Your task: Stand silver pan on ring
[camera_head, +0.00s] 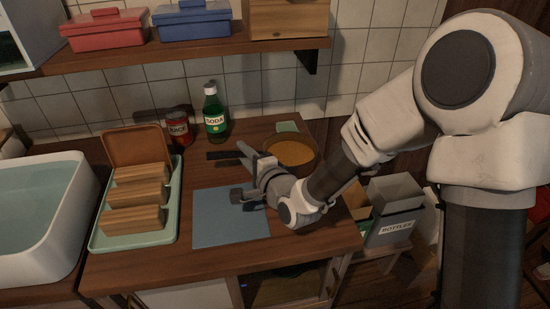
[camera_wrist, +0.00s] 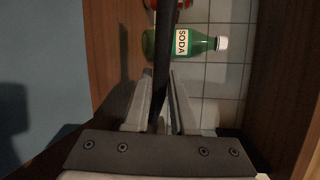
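A round shallow pan (camera_head: 290,153) with an orange-brown inside and a dark rim sits at the back right of the wooden counter, partly behind my gripper. A dark straight handle (camera_head: 222,155) points left, and my wrist hides where it joins. My gripper (camera_head: 234,154) is low over the counter, with its fingers apart on either side of the handle. In the wrist view the dark handle (camera_wrist: 166,60) runs between the two fingers of my gripper (camera_wrist: 160,75). No silver surface shows clearly. I cannot make out a ring.
A green soda bottle (camera_head: 214,115) and a red juice can (camera_head: 178,128) stand behind the handle. A blue mat (camera_head: 220,230) lies in front. A green tray (camera_head: 160,237) with wooden blocks and a white basin (camera_head: 72,220) are left. A grey bottles bin (camera_head: 392,210) stands right.

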